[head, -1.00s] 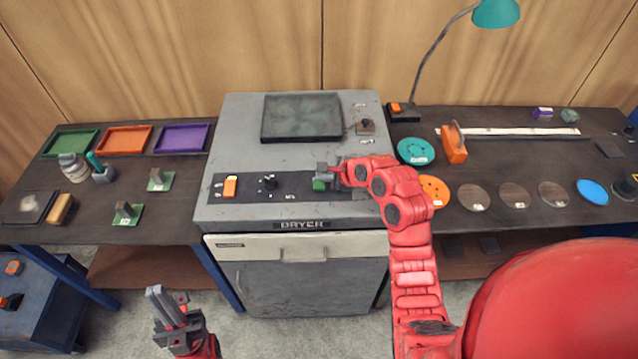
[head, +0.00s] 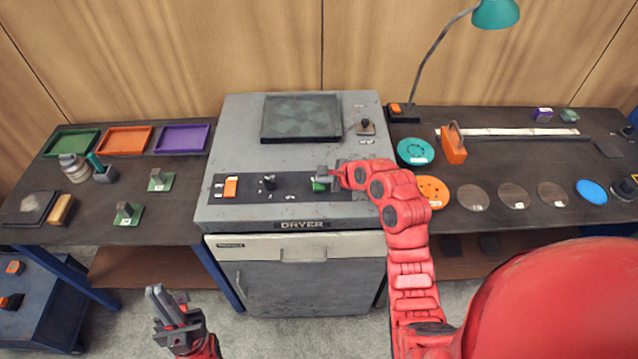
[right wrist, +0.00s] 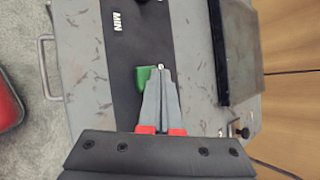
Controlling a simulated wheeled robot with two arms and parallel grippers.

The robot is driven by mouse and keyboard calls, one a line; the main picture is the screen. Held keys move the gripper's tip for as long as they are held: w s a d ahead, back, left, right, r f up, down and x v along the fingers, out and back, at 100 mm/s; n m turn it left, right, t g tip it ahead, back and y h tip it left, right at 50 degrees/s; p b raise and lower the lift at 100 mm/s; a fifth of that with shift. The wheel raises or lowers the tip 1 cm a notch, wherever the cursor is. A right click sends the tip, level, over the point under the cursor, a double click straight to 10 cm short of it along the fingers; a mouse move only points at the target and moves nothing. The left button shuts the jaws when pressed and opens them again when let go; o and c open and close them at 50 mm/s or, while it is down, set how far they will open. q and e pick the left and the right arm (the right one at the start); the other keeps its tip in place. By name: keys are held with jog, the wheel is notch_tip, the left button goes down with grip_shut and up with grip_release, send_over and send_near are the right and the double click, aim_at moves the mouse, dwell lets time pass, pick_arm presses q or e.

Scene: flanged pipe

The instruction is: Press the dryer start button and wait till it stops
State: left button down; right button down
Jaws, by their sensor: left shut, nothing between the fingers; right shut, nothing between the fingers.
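The grey dryer (head: 235,111) stands in the middle, its door closed. Its black control strip (head: 297,188) carries an orange switch (head: 231,187), a black knob (head: 268,182) and a green start button (head: 318,187). My right gripper (head: 326,174) is shut and empty over the green button and partly hides it. In the right wrist view the shut fingertips (right wrist: 160,72) lie right beside the green button (right wrist: 145,78); I cannot tell whether they touch or press it. My left gripper (head: 166,306) is shut and empty, low in front of the dryer, away from it.
A dark square plate (head: 301,117) lies on the dryer top, with a small knob (head: 366,127) to its right. The left table holds coloured trays (head: 123,139). The right table holds several discs (head: 474,197), an orange block (head: 453,148) and a lamp (head: 495,14).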

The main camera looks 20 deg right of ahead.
aim_at(323, 186)
jog(key=shift+f, duration=0.5)
dwell(0.8)
jog(key=shift+r+p, duration=0.9)
jog(key=shift+p, duration=0.05)
jog(key=shift+r, duration=0.3)
notch_tip(323, 186, up, 5)
jog(key=p, duration=0.4)
jog(key=shift+f, duration=0.2)
jog(key=shift+f, duration=0.15)
